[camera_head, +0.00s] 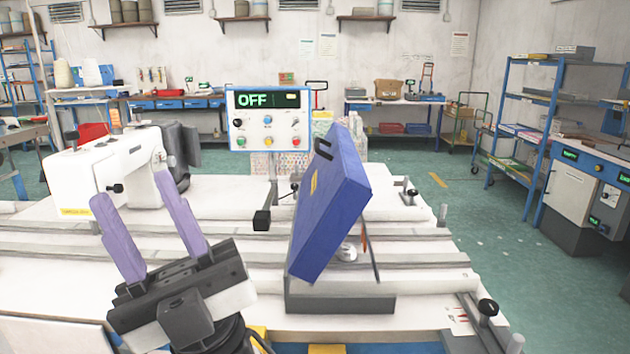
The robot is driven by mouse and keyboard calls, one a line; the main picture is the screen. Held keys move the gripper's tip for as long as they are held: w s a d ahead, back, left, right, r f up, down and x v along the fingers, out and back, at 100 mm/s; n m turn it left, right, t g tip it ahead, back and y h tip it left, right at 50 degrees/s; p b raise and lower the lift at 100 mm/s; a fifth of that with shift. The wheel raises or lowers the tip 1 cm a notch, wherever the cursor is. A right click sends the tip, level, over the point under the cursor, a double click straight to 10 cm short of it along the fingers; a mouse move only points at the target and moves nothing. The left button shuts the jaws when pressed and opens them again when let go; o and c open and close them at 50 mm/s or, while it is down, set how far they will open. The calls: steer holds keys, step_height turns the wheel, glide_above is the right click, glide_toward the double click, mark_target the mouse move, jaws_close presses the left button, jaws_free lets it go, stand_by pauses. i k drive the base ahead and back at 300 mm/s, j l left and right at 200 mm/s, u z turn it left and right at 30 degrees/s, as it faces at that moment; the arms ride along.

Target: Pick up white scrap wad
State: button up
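I cannot make out a white scrap wad for certain. A small pale round thing (347,251) shows partly behind the raised blue lid (330,205) of a grey box (340,304); it may be the wad or a metal part. The lid stands steeply tilted and hides much of the box's inside. My gripper (132,190) is at the lower left, its two purple fingers pointing up and spread apart with nothing between them. It is left of the box and apart from it, in front of the white sewing machine (85,180).
The box stands on a white worktable (230,207) with long grey rails (60,247). A control panel (268,120) reading OFF rises behind the lid. A dark-knobbed clamp (488,308) sits at the right edge. Green floor lies open to the right.

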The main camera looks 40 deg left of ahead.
mark_target(348, 253)
steer(key=u, duration=0.5)
steer(key=i+u, duration=0.1)
steer(key=u, duration=0.95)
steer(key=l+u, duration=0.1)
steer(key=u, duration=0.9)
steer(key=l+u, duration=0.15)
steer(key=u, duration=0.9)
steer(key=l+u, duration=0.15)
steer(key=u, duration=0.35)
steer(key=l+u, duration=0.1)
steer(key=u, duration=0.25)
steer(key=k+u, duration=0.1)
steer(key=u, duration=0.3)
steer(key=k+l+u, duration=0.1)
steer(key=u, duration=0.25)
steer(key=k+z, duration=0.65)
steer(key=z, duration=0.15)
steer(key=k+z, duration=0.65)
steer(key=z, duration=0.15)
